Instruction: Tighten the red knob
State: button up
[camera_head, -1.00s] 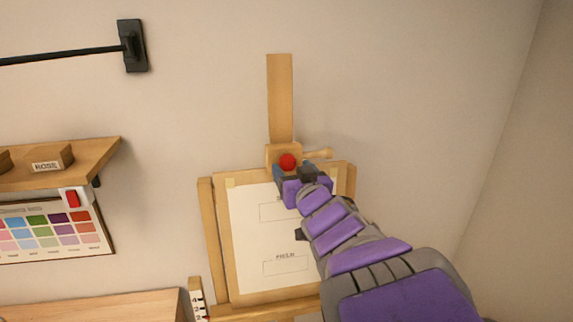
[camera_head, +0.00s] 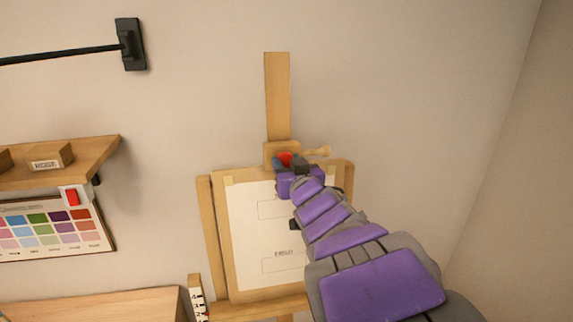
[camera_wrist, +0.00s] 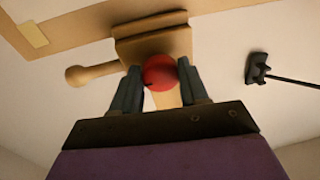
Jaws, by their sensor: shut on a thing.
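The red knob (camera_head: 285,159) sits on the wooden block at the top of the easel (camera_head: 208,240). In the wrist view the knob (camera_wrist: 160,73) shows as a round red ball between my two dark fingers. My gripper (camera_head: 289,162) is at the knob, with a finger on each side, and is shut on it. In the wrist view my gripper (camera_wrist: 160,80) covers the knob's sides. In the head view my fingers partly hide the knob.
A wooden peg (camera_head: 318,151) sticks out to the right of the knob. A sheet of paper (camera_head: 255,225) lies on the easel board. A shelf with wooden blocks (camera_head: 52,159) and a colour chart (camera_head: 50,228) are at the left. A black wall bracket (camera_head: 130,44) is at the upper left.

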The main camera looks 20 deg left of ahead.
jog(key=c, duration=0.4)
jog(key=shift+o, duration=0.2)
jog(key=shift+r+n, duration=0.1)
jog(key=shift+n, duration=0.3)
jog(key=n+g+p, duration=0.1)
jog(key=n, duration=0.5)
jog(key=shift+r, duration=0.15)
jog(key=n+p, duration=0.1)
jog(key=n, duration=0.3)
jog(key=shift+n+g+p, duration=0.3)
jog(key=shift+n+h+p, duration=0.4)
jog(key=shift+n, duration=1.7)
